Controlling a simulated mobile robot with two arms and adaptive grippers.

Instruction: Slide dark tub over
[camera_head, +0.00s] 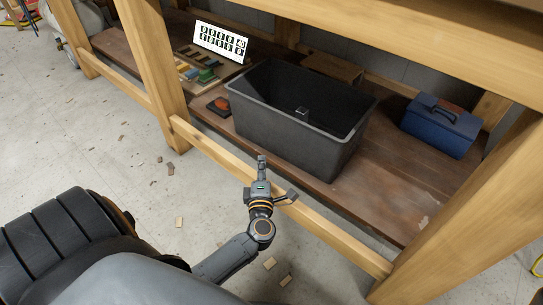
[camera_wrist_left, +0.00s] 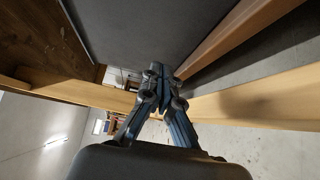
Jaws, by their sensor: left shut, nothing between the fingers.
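The dark tub (camera_head: 290,140) is a large open grey-black bin on the lower wooden shelf of a bench in the head view. My left gripper (camera_head: 262,160) is in front of the tub's near wall, just over the wooden front rail. Its fingers are shut with nothing between them. In the left wrist view the closed fingertips (camera_wrist_left: 155,75) point toward the tub's wall (camera_wrist_left: 145,30), which fills the upper middle. I cannot tell whether the fingertips touch the wall. My right gripper is not in view.
The front rail (camera_head: 330,222) and bench legs (camera_head: 152,60) frame the shelf (camera_head: 385,190). A blue toolbox (camera_head: 440,127) sits to the tub's right. Coloured blocks (camera_head: 207,75), a white label panel (camera_head: 220,42) and a red-and-black item (camera_head: 221,105) lie to its left. Wood scraps dot the floor.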

